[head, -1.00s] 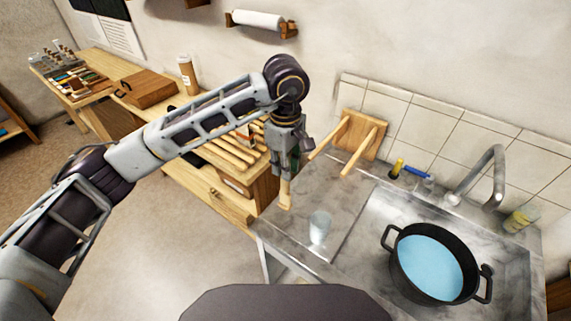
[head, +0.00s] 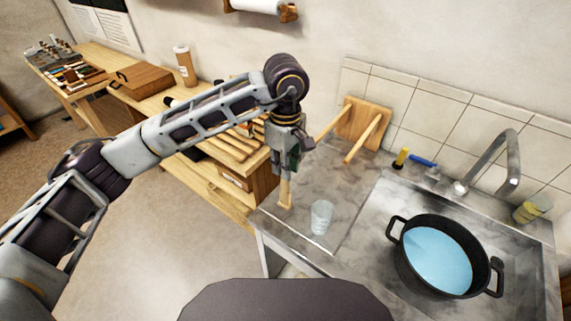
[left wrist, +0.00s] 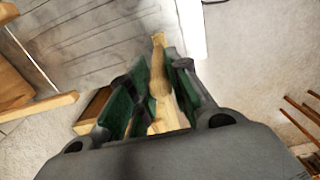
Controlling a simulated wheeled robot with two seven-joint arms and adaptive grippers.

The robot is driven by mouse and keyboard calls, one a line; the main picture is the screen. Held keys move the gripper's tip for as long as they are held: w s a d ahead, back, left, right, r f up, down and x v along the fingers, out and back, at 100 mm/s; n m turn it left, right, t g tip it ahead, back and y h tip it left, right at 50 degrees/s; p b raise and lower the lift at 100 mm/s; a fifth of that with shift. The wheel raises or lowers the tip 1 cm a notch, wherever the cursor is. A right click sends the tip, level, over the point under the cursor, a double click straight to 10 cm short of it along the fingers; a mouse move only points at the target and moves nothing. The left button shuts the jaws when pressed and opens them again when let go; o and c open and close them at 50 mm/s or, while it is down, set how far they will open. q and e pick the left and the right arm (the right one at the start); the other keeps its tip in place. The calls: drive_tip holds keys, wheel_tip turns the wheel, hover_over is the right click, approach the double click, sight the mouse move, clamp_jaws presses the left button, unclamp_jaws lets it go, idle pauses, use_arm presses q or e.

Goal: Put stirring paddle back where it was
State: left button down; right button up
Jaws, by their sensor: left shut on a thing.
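The stirring paddle (head: 285,193) is a pale wooden stick with a wider lower end. My left gripper (head: 287,163) is shut on it, and the paddle hangs down at the left end of the counter. I cannot tell whether its tip touches the counter. In the left wrist view the paddle (left wrist: 158,72) sits between the green pads of the left gripper (left wrist: 152,95). Its upper part is hidden by the gripper. My right gripper is not in view.
A wooden rack with two pegs (head: 368,122) stands against the tiles, right of the gripper. A clear glass (head: 321,217) stands near the paddle. A wooden bench (head: 215,185) is at left.

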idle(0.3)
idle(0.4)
use_arm(q)
drive_tip(key=shift+f+b, duration=0.4)
drive_tip(key=shift+b, duration=0.05)
idle(0.4)
drive_tip(key=c, duration=1.3)
unclamp_jaws()
drive_tip(key=shift+o, duration=0.2)
drive_tip(key=shift+r, duration=0.1)
drive_tip(key=shift+r, duration=1.45)
wheel_tip(320, 180, up, 12)
